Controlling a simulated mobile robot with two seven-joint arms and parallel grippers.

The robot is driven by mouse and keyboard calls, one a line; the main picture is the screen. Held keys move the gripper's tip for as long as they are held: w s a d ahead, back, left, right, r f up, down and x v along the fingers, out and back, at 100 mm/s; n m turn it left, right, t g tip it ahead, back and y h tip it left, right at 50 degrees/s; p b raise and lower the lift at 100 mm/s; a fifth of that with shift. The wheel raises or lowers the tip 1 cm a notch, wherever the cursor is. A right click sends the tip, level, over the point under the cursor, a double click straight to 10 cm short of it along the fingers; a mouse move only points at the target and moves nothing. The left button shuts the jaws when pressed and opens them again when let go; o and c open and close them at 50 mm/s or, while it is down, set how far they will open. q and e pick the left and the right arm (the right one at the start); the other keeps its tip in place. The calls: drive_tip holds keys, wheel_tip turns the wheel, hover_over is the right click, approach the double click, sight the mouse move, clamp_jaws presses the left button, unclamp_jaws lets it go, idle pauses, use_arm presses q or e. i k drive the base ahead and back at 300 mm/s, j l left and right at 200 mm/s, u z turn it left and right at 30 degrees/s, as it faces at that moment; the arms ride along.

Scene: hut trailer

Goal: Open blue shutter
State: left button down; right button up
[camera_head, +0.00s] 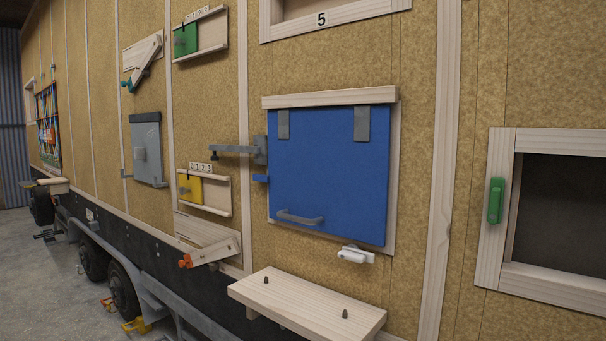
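The blue shutter (328,172) is a flat square panel on the trailer wall. It hangs from two grey hinges (361,123) along its top edge and lies flat against its wooden frame. A grey bar handle (300,217) is near its bottom left. A grey latch bar (240,149) sticks out to the left of its upper left edge, with a small blue piece (261,178) below it. A white fitting (355,254) is on the wall under the bottom right corner. Neither of my grippers shows in the head view.
A wooden shelf (308,299) with two dark pegs juts out below the shutter. A framed dark opening with a green handle (495,200) is at the right. A grey shutter (147,148) and small sliders are to the left. Open floor (55,290) is at the lower left.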

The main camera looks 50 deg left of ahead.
sight(328, 167)
drive_tip(key=u, duration=1.3)
